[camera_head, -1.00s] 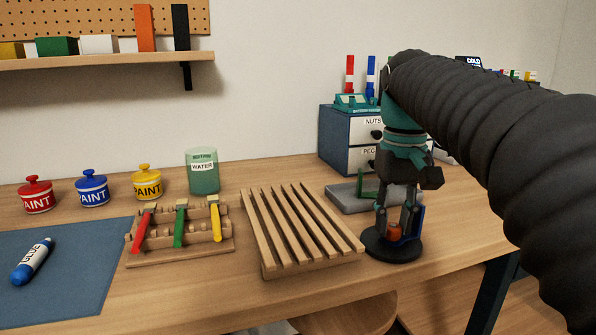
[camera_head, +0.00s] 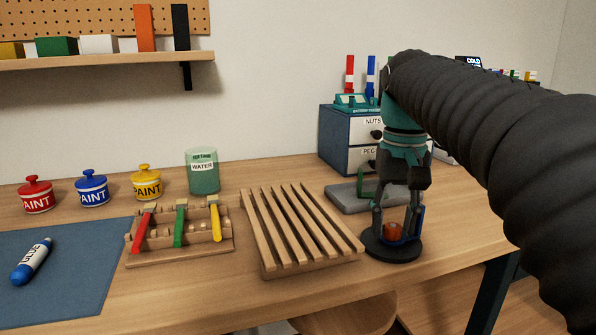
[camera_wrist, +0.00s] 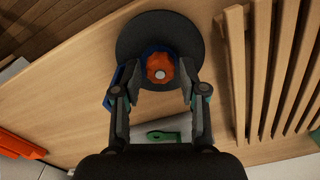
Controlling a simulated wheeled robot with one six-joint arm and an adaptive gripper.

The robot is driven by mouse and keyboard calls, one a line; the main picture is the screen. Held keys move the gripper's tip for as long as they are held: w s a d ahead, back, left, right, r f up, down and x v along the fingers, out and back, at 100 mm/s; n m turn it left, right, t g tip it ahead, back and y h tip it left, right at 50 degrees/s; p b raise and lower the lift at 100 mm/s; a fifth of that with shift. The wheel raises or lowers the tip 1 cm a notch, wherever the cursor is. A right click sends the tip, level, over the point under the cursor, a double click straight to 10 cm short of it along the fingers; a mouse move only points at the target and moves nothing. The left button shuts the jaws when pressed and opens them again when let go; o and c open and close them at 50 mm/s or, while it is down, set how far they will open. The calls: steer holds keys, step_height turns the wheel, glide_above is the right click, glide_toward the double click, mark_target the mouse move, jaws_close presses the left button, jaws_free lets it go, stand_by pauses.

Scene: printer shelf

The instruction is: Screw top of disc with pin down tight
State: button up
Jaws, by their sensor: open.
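A black round disc (camera_head: 394,254) lies on the bench near its right front part. An orange top (camera_head: 391,230) sits at its middle. In the wrist view the orange top (camera_wrist: 160,66) has a pale round pin end (camera_wrist: 160,74) at its centre and dark blue around it. My gripper (camera_head: 395,232) points down over the disc and is open, with one finger on each side of the orange top. In the wrist view my gripper (camera_wrist: 157,78) shows gaps between its fingers and the top. I cannot tell how tightly the top is seated.
A slatted wooden rack (camera_head: 300,230) stands close left of the disc. A grey tray (camera_head: 345,198) with a green part lies behind it. A drawer cabinet (camera_head: 343,140) stands farther back. The bench's front edge is near the disc. A wooden holder (camera_head: 185,250) stands farther left.

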steer(key=n, duration=0.3)
steer(key=shift+n, duration=0.3)
steer(key=n, duration=0.8)
steer(key=shift+n, duration=0.3)
steer(key=n, duration=0.4)
